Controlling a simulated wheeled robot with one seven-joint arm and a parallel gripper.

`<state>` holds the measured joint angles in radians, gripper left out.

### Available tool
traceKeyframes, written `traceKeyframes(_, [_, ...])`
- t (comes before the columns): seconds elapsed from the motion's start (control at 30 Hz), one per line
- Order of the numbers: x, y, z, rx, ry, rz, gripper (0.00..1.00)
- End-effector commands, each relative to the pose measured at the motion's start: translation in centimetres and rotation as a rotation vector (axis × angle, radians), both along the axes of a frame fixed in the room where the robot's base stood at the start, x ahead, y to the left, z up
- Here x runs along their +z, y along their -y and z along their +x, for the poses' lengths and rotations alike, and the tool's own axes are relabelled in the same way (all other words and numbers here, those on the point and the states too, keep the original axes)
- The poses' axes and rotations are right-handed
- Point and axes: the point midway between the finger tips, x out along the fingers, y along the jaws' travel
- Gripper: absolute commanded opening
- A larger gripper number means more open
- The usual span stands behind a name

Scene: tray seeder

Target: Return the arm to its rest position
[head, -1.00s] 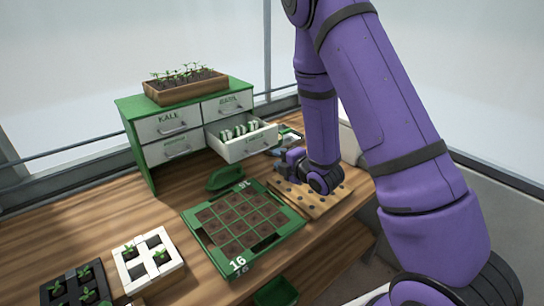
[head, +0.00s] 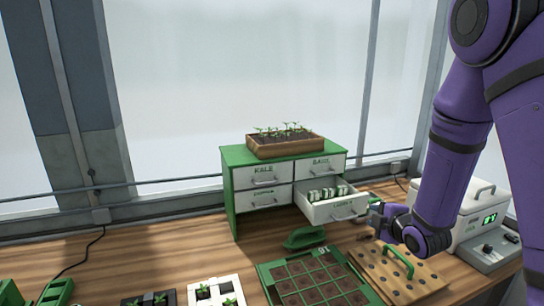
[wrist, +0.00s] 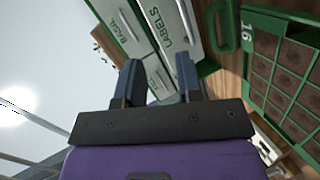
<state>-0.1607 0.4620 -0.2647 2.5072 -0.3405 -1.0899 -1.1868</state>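My purple arm reaches in from the right in the head view. My gripper (head: 374,213) is low over the bench, just right of the open drawer's front. In the wrist view my gripper (wrist: 160,72) has its two dark fingers apart, with nothing held between them. The open lower-right drawer (head: 338,209) of the green and white cabinet (head: 228,190) holds several pale packets. In the wrist view a drawer front marked LABELS (wrist: 172,28) lies beyond the fingers. I cannot tell whether the gripper touches the drawer.
A board with holes (head: 425,283) lies beneath my forearm, with a white device (head: 468,222) at its right. A green seed tray (head: 268,278) and a green scoop-like object (head: 304,238) lie in front of the cabinet. A wooden planter (head: 285,149) tops the cabinet.

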Motion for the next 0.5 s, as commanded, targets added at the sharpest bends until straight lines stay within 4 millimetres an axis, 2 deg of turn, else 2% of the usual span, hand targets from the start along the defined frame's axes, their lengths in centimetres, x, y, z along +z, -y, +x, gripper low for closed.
traceKeyframes(0.03, [1.5, 0.3, -0.1, -0.034, -0.02, 0.033, 0.34])
traceKeyframes(0.27, [6.4, 1.4, -2.0, -0.204, -0.163, 0.205, 0.34])
traceKeyframes(0.5, [11.1, 2.3, -5.7, -0.386, -0.302, 0.393, 0.34])
